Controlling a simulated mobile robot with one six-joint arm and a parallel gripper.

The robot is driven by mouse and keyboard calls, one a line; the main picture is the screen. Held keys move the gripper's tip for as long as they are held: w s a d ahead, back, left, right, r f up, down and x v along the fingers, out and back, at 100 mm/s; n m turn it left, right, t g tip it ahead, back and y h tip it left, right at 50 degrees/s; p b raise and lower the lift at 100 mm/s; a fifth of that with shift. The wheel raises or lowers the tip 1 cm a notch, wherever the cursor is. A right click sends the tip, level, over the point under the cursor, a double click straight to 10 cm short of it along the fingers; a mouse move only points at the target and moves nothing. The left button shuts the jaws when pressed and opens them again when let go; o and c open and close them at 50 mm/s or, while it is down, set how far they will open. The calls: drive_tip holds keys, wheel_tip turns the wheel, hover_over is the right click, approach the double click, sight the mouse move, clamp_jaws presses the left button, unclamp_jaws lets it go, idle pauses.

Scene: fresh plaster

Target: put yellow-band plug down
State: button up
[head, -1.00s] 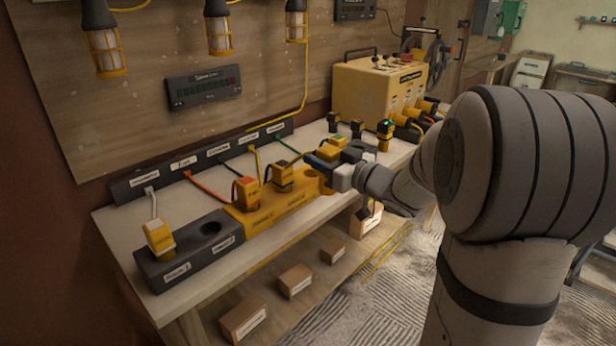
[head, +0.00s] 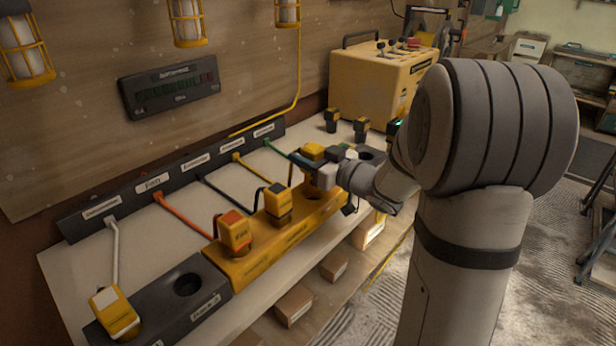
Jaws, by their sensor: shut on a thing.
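My gripper (head: 316,165) is at the far right end of the yellow socket block (head: 262,262). It is shut on a yellow plug (head: 313,150), which I take to be the yellow-band plug. Its top shows between the dark fingers; its band and lower end are hidden, so I cannot tell whether it is seated. An orange-topped plug (head: 236,231) and a yellow plug with a dark top (head: 278,202) stand upright in the yellow block, left of my gripper.
A yellow plug on a white cord (head: 114,313) stands in the dark block (head: 205,292) at front left, beside an empty hole. Coloured cords run from a labelled strip (head: 170,180). Small dark-bodied plugs (head: 332,118) and a yellow machine (head: 375,85) are behind.

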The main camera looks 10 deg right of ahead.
sight(307, 173)
drive_tip(key=shift+f+b, duration=0.35)
drive_tip(key=shift+f, duration=1.75)
drive_tip(key=shift+f, duration=0.25)
drive_tip(key=o, duration=1.1)
drive_tip(key=shift+c, duration=0.2)
drive_tip(key=shift+r, duration=0.1)
